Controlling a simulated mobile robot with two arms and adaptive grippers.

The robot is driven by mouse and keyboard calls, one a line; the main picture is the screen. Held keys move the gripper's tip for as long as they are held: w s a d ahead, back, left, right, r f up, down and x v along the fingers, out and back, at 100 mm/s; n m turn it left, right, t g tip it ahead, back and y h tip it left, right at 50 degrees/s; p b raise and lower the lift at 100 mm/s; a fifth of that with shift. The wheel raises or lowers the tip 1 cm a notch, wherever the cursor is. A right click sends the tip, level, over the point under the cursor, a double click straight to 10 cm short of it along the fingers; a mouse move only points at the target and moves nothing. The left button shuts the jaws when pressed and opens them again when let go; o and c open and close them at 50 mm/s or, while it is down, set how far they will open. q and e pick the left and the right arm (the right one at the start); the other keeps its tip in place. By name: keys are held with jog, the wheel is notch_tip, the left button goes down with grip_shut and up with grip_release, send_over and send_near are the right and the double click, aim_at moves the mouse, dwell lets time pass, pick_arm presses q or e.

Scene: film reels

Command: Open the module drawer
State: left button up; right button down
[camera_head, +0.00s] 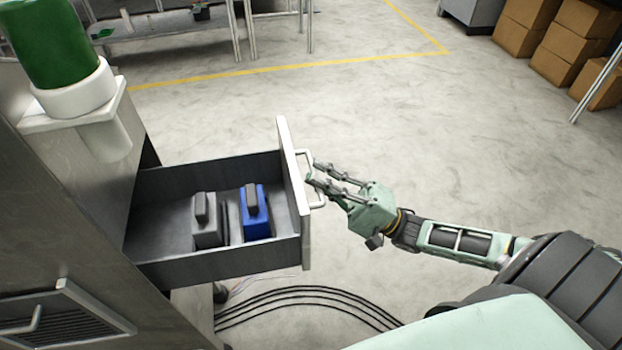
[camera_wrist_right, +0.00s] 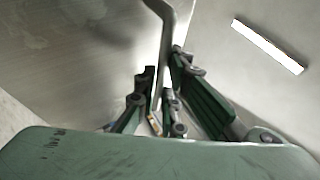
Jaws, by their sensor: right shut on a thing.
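The module drawer (camera_head: 215,265) stands pulled far out of the grey cabinet on the left of the head view. Inside it lie a grey module (camera_head: 206,232) and a blue module (camera_head: 254,222), side by side. A metal bar handle (camera_head: 316,190) is on the drawer's front panel (camera_head: 291,190). My right gripper (camera_head: 316,175) is at the handle, its fingers shut on it. In the right wrist view the handle (camera_wrist_right: 168,45) runs down between the fingers of the gripper (camera_wrist_right: 165,95). My left gripper is in neither view.
A green cylinder (camera_head: 55,40) in a white holder stands on the cabinet's upper left. Several black cables (camera_head: 300,295) lie on the floor below the drawer. Cardboard boxes (camera_head: 565,40) are stacked at the back right. The floor beyond the drawer is clear.

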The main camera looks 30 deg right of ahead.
jog(key=shift+f, duration=0.15)
jog(key=c, duration=1.9)
grip_release()
jog(key=shift+o, duration=0.2)
jog(key=v, duration=1.2)
jog(key=shift+s+d, duration=0.1)
